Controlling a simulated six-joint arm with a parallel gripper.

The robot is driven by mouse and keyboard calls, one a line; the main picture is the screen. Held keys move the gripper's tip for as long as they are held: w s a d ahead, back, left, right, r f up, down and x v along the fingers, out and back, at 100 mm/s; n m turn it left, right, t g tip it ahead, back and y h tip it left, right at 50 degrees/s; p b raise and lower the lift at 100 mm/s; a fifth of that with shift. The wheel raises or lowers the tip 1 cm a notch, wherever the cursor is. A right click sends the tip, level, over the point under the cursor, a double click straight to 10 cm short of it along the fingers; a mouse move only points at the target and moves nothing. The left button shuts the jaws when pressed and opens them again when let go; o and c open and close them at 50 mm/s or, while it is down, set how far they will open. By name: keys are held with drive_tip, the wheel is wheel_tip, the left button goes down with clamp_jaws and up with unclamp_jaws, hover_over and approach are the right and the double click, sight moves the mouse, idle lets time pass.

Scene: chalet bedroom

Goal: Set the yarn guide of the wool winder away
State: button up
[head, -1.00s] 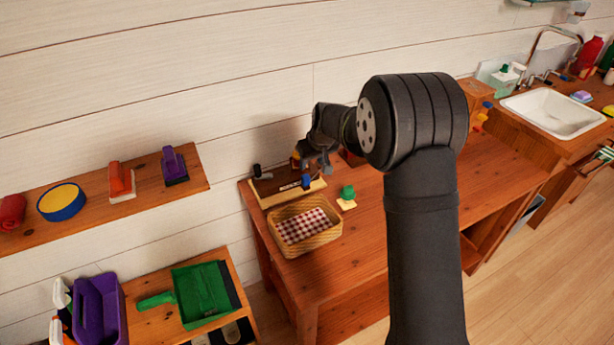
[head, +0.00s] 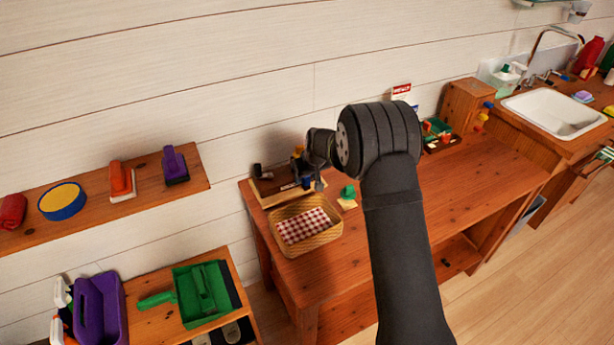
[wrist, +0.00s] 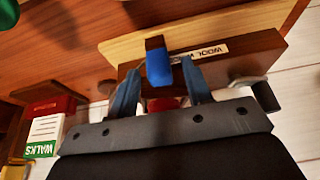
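The wool winder (head: 267,199) stands at the left back of the wooden table, with a pale base board and a dark body. A blue upright piece (wrist: 158,64), probably the yarn guide, stands at the winder between my gripper's (wrist: 162,78) fingertips. In the head view my gripper (head: 308,178) is low over the winder, partly hidden by my wrist. A grey crank with a dark knob (wrist: 266,96) is at one side.
A wicker basket (head: 285,246) with a checked cloth stands just in front of the winder. A green item on a pale pad (head: 347,198) is right of it. The table's middle (head: 450,190) is clear.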

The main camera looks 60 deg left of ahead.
clamp_jaws()
drive_tip(key=shift+s, duration=2.25)
drive_tip(key=shift+o, duration=0.3)
unclamp_jaws()
drive_tip(key=v, duration=1.7)
drive_tip(key=shift+d, duration=0.15)
drive_tip(key=x, duration=1.7)
